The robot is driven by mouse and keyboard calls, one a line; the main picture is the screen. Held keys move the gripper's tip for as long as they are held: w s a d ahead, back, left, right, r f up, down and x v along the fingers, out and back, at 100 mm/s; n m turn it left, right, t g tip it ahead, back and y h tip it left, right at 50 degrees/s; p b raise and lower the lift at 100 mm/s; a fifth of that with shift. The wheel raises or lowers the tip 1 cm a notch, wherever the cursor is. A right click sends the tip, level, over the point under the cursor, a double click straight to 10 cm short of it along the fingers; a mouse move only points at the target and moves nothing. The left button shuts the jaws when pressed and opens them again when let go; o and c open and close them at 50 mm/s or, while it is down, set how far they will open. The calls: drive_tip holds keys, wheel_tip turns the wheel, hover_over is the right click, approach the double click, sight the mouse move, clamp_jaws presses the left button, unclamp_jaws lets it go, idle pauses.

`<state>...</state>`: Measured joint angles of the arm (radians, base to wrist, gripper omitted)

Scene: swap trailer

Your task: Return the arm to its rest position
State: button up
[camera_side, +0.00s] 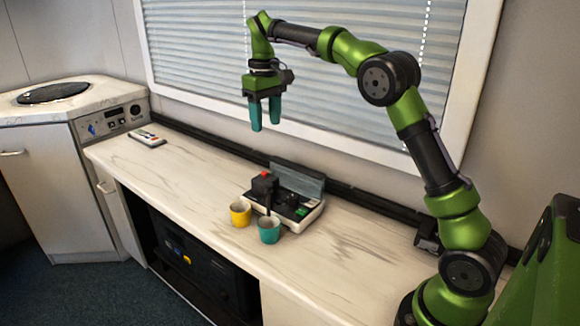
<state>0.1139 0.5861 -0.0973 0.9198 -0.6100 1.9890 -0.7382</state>
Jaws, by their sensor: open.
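My gripper (265,122) hangs in the air above the counter, in front of the window blinds, with its teal fingers pointing down. It is open, and nothing shows between its fingers. My green and black arm arches up from the lower right and reaches left to it.
The pale counter (190,185) holds a yellow cup (240,214) and a teal cup (269,230), upright at its front edge. A device (285,205) with a black upright part and red top stands behind them. A small white remote-like item (146,138) lies at the far left.

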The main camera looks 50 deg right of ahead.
drive_tip(key=s+a+f+m+t+y, duration=0.1)
drive_tip(key=s+a+t, duration=0.2)
drive_tip(key=s, duration=1)
drive_tip(key=s+a+f+m+t+y, duration=0.1)
drive_tip(key=s+a+t, duration=0.3)
drive_tip(key=s+a, duration=0.4)
drive_tip(key=s+f, duration=0.1)
drive_tip(key=s, duration=0.4)
drive_tip(key=shift+a+m, duration=0.35)
drive_tip(key=shift+m, duration=0.05)
drive_tip(key=shift+f, duration=0.1)
